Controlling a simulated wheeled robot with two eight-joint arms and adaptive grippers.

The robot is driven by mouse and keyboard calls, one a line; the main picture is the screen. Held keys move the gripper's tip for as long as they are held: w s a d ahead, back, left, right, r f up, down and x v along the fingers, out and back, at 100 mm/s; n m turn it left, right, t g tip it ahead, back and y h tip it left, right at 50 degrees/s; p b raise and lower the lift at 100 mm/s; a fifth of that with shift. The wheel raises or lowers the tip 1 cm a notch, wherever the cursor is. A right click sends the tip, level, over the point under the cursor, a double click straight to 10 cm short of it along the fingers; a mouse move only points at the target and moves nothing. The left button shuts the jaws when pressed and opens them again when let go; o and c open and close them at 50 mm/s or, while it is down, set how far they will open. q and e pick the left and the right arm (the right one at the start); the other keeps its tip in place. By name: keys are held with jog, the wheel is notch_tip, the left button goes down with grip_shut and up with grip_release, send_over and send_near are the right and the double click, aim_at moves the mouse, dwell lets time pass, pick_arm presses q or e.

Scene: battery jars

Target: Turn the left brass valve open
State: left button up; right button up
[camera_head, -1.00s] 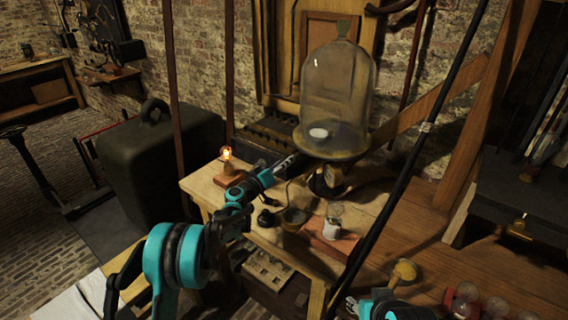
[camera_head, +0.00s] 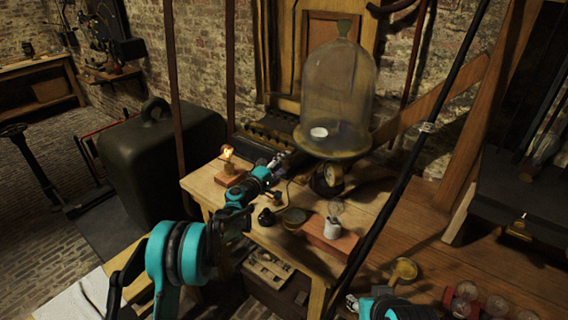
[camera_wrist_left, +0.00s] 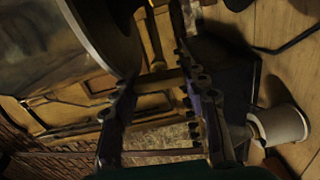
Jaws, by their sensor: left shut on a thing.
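My left gripper (camera_head: 277,160) reaches over the wooden bench, just left of and below the glass bell jar (camera_head: 338,85). Only a little of my right gripper (camera_head: 352,302) shows, at the bottom edge. Whether it is open cannot be seen.
A black slanted pole (camera_head: 400,185) crosses in front. Glass balls (camera_head: 466,300) lie at lower right.

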pick_arm(q)
jog(key=shift+n, duration=0.5)
jog(key=o, duration=1.2)
jog(key=shift+a, duration=0.1)
jog(key=v, duration=1.2)
